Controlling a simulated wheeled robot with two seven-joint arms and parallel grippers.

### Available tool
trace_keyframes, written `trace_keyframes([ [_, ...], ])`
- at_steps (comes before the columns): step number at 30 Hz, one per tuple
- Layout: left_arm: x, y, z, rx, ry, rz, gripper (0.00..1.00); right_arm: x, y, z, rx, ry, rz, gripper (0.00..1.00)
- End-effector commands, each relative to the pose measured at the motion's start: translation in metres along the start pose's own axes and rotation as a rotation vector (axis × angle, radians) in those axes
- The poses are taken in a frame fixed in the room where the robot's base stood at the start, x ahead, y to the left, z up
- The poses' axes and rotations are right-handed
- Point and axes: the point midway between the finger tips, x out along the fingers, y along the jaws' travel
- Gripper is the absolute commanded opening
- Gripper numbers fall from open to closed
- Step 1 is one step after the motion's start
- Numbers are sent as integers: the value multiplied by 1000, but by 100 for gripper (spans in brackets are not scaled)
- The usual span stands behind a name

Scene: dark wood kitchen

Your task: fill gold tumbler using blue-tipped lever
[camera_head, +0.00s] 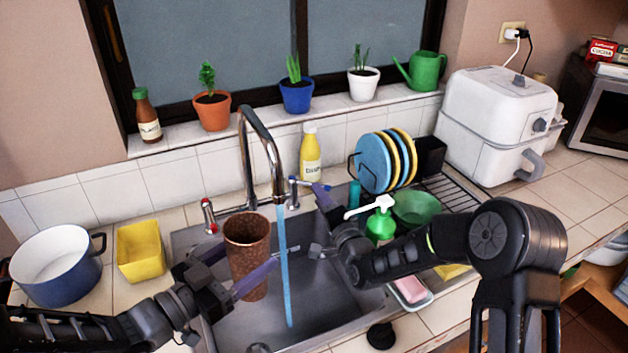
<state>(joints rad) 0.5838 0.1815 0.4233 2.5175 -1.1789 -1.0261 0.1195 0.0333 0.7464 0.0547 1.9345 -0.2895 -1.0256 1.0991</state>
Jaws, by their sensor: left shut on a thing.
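The tumbler (247,238), coppery brown with a hammered look, is upright over the sink. My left gripper (232,268) is shut on it, one purple finger along its near side. A blue water stream (284,270) falls from the tall chrome faucet (262,140) just right of the tumbler, apart from its rim, down into the sink. The blue-tipped lever (293,192) is right of the faucet base. My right gripper (318,190) is beside it on the right; contact and jaw opening are unclear. The red-tipped lever (208,214) is on the left.
A green soap bottle (380,222), green bowl (416,207) and dish rack with plates (374,162) stand right of the sink. A yellow bottle (310,155) is behind. A yellow container (139,250) and blue-white pot (55,265) stand on the left counter.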

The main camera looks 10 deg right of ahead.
Motion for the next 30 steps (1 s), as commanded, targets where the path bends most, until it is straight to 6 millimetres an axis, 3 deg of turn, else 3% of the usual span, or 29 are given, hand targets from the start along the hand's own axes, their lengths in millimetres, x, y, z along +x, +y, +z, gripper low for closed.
trace_keyframes([
  [6, 0, 0, -1, 1, 3, 0, 0, 4, 3, -12, 205, 10, 3, 38],
  [20, 0, 0, -1, 1, 3, 0, 0, 7, 3, -12, 227, 10, 4, 38],
  [30, 0, 0, -1, 1, 3, 0, 0, 49, 3, -12, 225, 10, 2, 38],
])
